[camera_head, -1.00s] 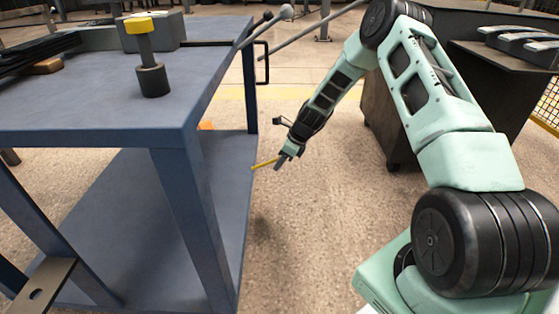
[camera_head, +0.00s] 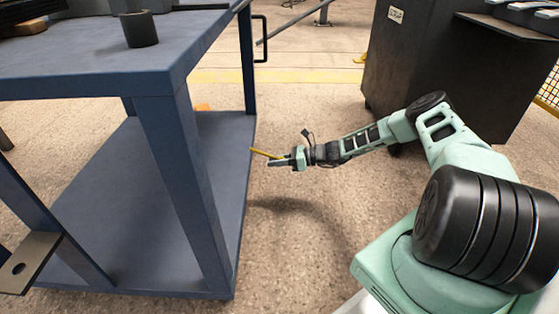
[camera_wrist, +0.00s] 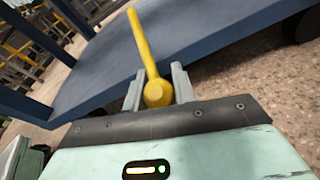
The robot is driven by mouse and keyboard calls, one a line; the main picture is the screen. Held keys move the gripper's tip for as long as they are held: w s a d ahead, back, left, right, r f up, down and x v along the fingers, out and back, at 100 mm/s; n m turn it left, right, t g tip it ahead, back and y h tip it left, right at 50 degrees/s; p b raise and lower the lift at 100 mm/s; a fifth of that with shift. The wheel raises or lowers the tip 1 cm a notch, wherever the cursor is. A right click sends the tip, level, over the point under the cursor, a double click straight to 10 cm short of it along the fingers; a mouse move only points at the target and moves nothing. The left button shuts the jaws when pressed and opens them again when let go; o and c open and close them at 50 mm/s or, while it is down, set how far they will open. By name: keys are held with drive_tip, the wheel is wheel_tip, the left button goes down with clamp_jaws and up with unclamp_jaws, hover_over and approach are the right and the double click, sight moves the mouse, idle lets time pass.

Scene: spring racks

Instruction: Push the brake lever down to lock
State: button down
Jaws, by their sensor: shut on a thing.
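The brake lever is a yellow rod with a rounded knob at its end (camera_wrist: 158,93). In the head view the yellow lever (camera_head: 266,154) sticks out from the right side of the blue cart, near its lower shelf. My gripper (camera_head: 274,161) is at the lever's outer end. In the wrist view my gripper (camera_wrist: 156,88) has one finger on each side of the knob and is shut on it. The rod runs from the knob up toward the cart's edge. Where the lever joins the cart is not clear.
The blue cart's lower shelf (camera_head: 150,190) and front leg (camera_head: 185,185) stand left of my gripper. A black handle (camera_head: 261,40) is on the cart's far side. A dark cabinet (camera_head: 430,60) stands at the back right. The floor (camera_head: 310,235) below my gripper is clear.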

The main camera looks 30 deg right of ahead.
drive_tip(key=shift+w+a+f+t+y+b, duration=0.3)
drive_tip(key=shift+a+f+y+b, duration=0.1)
drive_tip(key=shift+f, duration=0.3)
drive_tip(key=shift+w+a+f+t+y+b, duration=0.2)
drive_tip(key=shift+w+a+f+y+b, duration=0.15)
drive_tip(key=shift+f, duration=0.3)
drive_tip(key=shift+a, duration=0.15)
drive_tip(key=c, duration=1.1)
unclamp_jaws()
drive_tip(key=shift+c, duration=0.2)
drive_tip(key=p+v, duration=0.6)
drive_tip(key=v, duration=1.1)
drive_tip(key=shift+s+r, duration=0.15)
drive_tip(key=shift+r, duration=0.05)
